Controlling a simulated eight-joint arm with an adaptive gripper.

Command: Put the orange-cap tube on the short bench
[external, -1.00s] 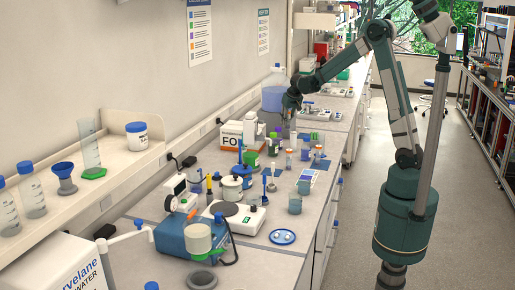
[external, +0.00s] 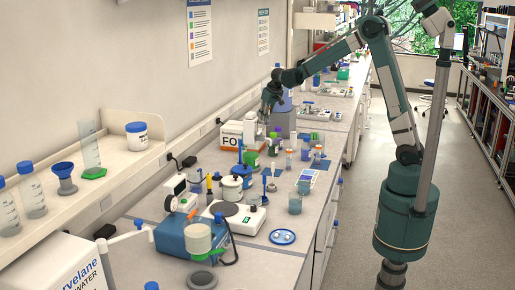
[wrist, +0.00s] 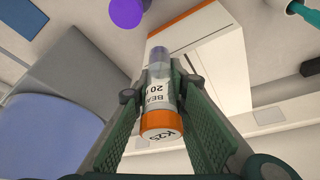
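The orange-cap tube (wrist: 160,105) is upright between the fingers of my gripper (wrist: 162,90) in the wrist view, orange cap towards the camera. The fingers close on its sides and its clear lower end points away. In the external view my gripper (external: 268,102) is above the long bench, beside the white box with orange trim (external: 231,133); the tube is too small there to make out clearly. The long grey bench (external: 268,262) runs along the wall. I cannot tell which surface is the short bench.
Several small bottles and vials (external: 289,158) stand on the bench right of the box. A grey block with a blue vessel (external: 282,122) is behind my gripper. A balance (external: 234,216) and a blue device (external: 186,237) fill the front. The aisle floor (external: 350,250) is clear.

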